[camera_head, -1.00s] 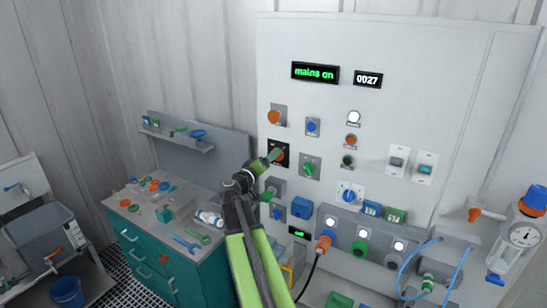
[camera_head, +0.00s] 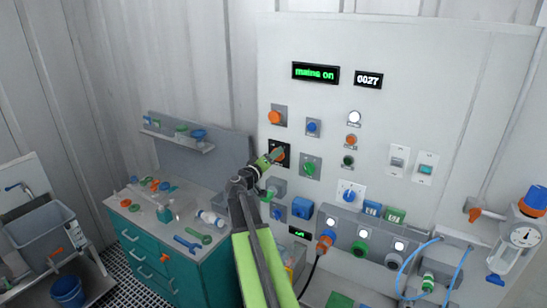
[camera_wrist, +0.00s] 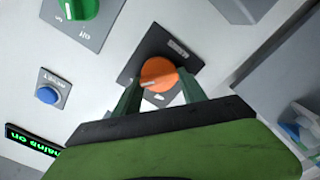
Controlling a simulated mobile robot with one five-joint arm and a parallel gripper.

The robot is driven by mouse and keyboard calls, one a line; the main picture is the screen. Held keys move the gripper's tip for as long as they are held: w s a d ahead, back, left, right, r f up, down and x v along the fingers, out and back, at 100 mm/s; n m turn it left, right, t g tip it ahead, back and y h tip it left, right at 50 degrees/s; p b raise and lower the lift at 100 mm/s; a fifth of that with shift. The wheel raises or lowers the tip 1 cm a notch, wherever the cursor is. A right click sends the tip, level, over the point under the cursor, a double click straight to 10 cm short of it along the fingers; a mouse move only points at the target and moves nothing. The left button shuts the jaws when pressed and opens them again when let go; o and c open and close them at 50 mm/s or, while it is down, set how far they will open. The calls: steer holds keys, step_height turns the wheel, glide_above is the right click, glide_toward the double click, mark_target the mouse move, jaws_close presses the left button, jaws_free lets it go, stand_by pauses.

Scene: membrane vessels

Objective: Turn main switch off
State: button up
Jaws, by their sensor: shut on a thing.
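The main switch is an orange round knob (camera_wrist: 158,73) on a black square plate (camera_wrist: 178,47), in the wrist view. In the head view its black plate (camera_head: 270,145) is on the left of the white panel, mostly behind my gripper (camera_head: 277,156). My gripper's two green fingers (camera_wrist: 159,84) stand on either side of the orange knob and are shut on it. Markings on the plate are too small to read. The display (camera_head: 315,72) at the top of the panel reads "mains on" in green.
A green knob (camera_head: 309,167) and a blue button (camera_head: 312,127) are close to the right of the switch. Another orange knob (camera_head: 275,117) is above it. A grey socket box (camera_head: 276,188) is just below. A teal workbench (camera_head: 165,255) stands at the left.

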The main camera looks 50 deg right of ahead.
steer(key=shift+a, duration=0.1)
steer(key=shift+f, duration=0.1)
steer(key=shift+n, duration=0.4)
steer(key=shift+f+n+b, duration=0.2)
steer(key=shift+n, duration=3.5)
steer(key=shift+f+n+b, duration=0.15)
steer(key=shift+n, duration=3.55)
